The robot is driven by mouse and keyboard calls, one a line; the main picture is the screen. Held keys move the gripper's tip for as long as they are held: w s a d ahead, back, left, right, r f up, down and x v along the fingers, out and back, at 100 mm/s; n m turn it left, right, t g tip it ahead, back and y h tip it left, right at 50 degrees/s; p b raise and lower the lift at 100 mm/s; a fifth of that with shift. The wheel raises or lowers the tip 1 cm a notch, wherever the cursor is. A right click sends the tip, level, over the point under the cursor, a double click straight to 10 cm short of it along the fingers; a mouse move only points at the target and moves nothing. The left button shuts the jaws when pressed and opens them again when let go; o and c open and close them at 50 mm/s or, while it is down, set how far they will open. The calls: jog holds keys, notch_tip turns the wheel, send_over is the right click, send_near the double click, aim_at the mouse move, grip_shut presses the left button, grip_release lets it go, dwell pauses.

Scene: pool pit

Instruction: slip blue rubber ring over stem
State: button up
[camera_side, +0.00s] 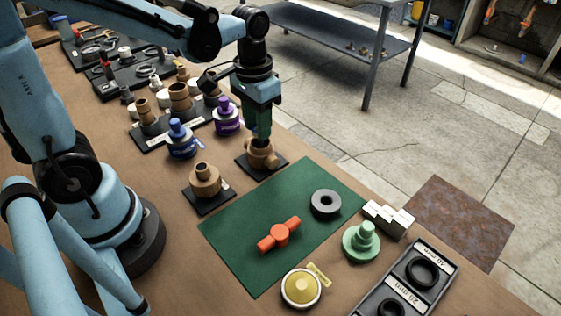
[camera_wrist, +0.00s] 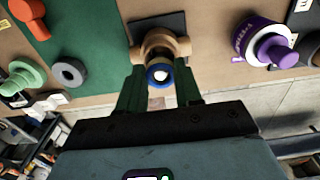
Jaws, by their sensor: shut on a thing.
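The blue rubber ring (camera_wrist: 150,77) is between the two fingertips of my gripper (camera_wrist: 159,84) in the wrist view. My gripper is shut on it. A pale round spot, possibly the stem end (camera_wrist: 160,76), shows inside the ring's opening; I cannot tell whether the ring is around it or only in line with it. Just beyond is a brass valve body (camera_wrist: 167,46) on a dark square plate (camera_wrist: 158,20). In the side view my gripper (camera_side: 262,138) points straight down at this brass body (camera_side: 260,158). The ring is not clearly visible there.
A second brass body (camera_side: 204,179) stands nearby on its own plate. Blue (camera_side: 181,143) and purple (camera_side: 227,120) valves stand left of my gripper. The green mat (camera_side: 240,235) holds an orange handle (camera_side: 279,235) and a grey ring (camera_side: 325,203). A tray of black rings (camera_side: 437,245) lies front right.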

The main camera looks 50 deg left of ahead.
jog(key=shift+f, duration=0.85)
dwell(0.3)
jog(key=shift+f, duration=0.3)
jog(key=shift+f, duration=0.15)
dwell(0.4)
dwell(0.5)
jog(key=o, duration=1.4)
jog(key=shift+r, duration=0.2)
jog(key=shift+r, duration=3.9)
